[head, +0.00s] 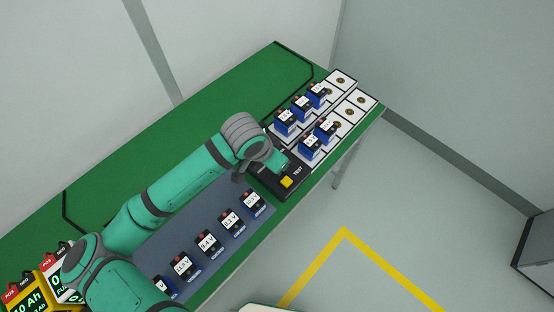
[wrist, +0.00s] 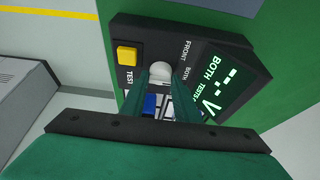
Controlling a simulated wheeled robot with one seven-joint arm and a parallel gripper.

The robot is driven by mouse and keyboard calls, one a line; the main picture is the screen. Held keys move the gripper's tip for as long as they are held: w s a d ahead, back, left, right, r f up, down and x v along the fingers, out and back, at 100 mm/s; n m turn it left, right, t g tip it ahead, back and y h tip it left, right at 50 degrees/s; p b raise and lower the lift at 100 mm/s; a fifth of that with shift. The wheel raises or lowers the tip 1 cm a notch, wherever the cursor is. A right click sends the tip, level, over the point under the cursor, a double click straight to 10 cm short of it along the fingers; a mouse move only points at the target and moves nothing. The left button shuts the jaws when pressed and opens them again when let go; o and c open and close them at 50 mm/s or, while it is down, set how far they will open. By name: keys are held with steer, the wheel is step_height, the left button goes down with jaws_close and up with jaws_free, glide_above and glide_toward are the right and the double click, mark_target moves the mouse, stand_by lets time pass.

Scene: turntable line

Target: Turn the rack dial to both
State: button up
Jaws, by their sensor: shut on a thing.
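The rack dial (wrist: 160,72) is a pale round knob on a black tester box (wrist: 128,38), seen in the wrist view. My gripper (wrist: 163,88) is shut on it, with one green finger on each side. The labels FRONT and BOTH are printed beside the dial. The box's display (wrist: 222,88) reads BOTH, with dashes before a V. A yellow TEST button (wrist: 127,54) sits left of the dial. In the head view my gripper (head: 280,164) is over the tester box (head: 296,188), and the dial is hidden. Which label the dial's mark faces is unclear.
White racks (head: 360,100) with several blue batteries (head: 285,122) stand beyond the box. More batteries (head: 208,243) line a grey mat (head: 222,200) on the green table (head: 180,130). Yellow and black units (head: 30,295) stand at lower left.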

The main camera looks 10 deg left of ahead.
steer(key=o, duration=1)
steer(key=shift+o, duration=0.2)
steer(key=v, duration=1)
steer(key=shift+s+r, duration=0.25)
steer(key=shift+r, duration=0.05)
steer(key=shift+a, duration=0.1)
